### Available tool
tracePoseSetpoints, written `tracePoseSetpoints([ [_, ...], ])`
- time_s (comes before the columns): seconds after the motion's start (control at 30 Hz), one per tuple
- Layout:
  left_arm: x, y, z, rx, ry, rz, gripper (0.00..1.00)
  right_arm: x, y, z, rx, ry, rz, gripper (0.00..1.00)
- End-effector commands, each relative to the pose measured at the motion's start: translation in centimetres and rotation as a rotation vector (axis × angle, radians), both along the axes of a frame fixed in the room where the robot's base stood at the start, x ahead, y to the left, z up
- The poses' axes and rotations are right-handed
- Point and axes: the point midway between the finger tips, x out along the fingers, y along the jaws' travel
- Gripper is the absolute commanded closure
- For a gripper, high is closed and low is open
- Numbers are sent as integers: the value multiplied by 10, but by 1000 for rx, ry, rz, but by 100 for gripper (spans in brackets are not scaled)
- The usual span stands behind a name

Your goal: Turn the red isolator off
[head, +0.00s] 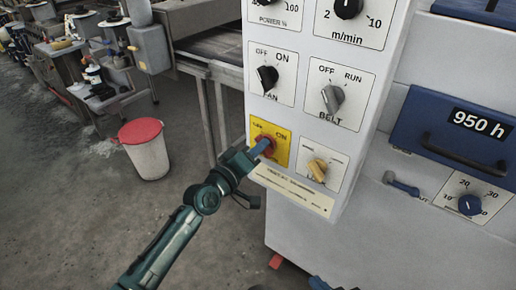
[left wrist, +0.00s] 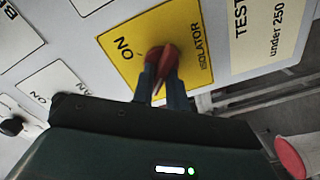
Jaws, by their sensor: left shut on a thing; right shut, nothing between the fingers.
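The red isolator knob (head: 262,144) sits on a yellow plate (head: 284,147) low on the white control panel. The plate carries an ON label; the OFF side is mostly hidden in the head view. My left gripper (head: 258,150) is shut on the red knob. In the left wrist view the two fingers (left wrist: 160,92) stand on either side of the red knob (left wrist: 166,62), with ON printed to its left. I cannot tell the exact position of the knob. My right gripper (head: 320,284) shows only in part at the bottom edge, shut and empty, away from the panel.
Above are the black fan knob (head: 267,77) and grey belt knob (head: 332,97). A yellow knob (head: 317,169) is close right of the isolator. A blue drawer (head: 455,135) is at the right. A red-lidded white bin (head: 146,152) stands on the floor at left.

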Motion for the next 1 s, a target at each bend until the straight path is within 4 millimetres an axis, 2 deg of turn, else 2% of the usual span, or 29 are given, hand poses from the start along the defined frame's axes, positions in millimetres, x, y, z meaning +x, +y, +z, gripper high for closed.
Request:
tracePoseSetpoints([
  [0.5,1,2,-1,0,2,3,100,0,-1,0,-5,-1,4,100],
  [0.53,1,2,-1,0,2,3,84,0,-1,0,-5,-1,4,100],
  [0.73,1,1,-1,0,0,3,67,0,-1,0,-5,-1,4,100],
  [1.0,-1,1,0,1,0,1,66,0,-1,0,-4,-1,5,100],
])
